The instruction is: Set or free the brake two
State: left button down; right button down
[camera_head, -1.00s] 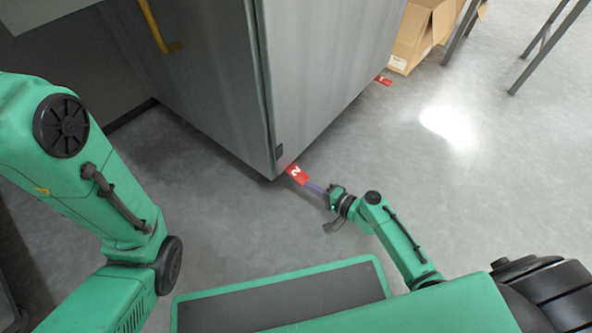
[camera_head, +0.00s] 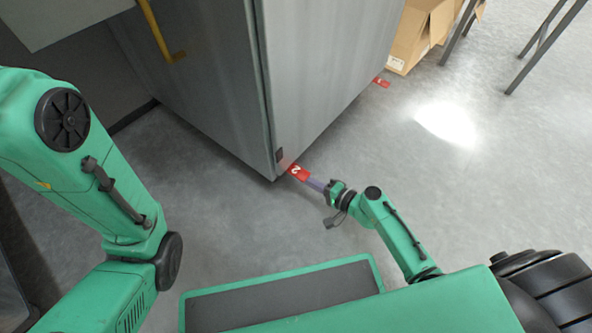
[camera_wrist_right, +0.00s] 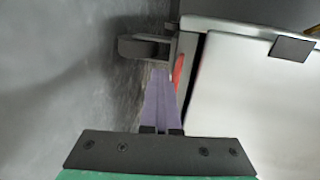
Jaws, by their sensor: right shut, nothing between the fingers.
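The brake two pedal (camera_head: 298,172) is a red tab with a white 2, sticking out at the bottom front corner of the grey metal washer (camera_head: 330,60). In the right wrist view the red tab (camera_wrist_right: 178,70) shows as a thin sliver beside the washer's pale side. My right gripper (camera_head: 314,184) is shut and empty, low near the floor. Its purple fingers point at the tab, with their tips at or very near its outer edge; I cannot tell whether they touch. The wrist view shows the fingers (camera_wrist_right: 161,100) together. My left arm shows at the left, but its gripper is out of view.
A second red tab (camera_head: 381,82) sits farther along the washer's base. Cardboard boxes (camera_head: 420,35) and grey table legs (camera_head: 545,45) stand at the back right. A grey bracket-like part (camera_wrist_right: 143,48) shows ahead of the fingers.

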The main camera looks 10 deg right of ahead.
jog(key=f+v, duration=0.2)
jog(key=v, duration=0.6)
jog(key=shift+s+d+b, duration=0.3)
jog(key=shift+s+b, duration=0.05)
jog(key=shift+r, duration=0.1)
dwell(0.3)
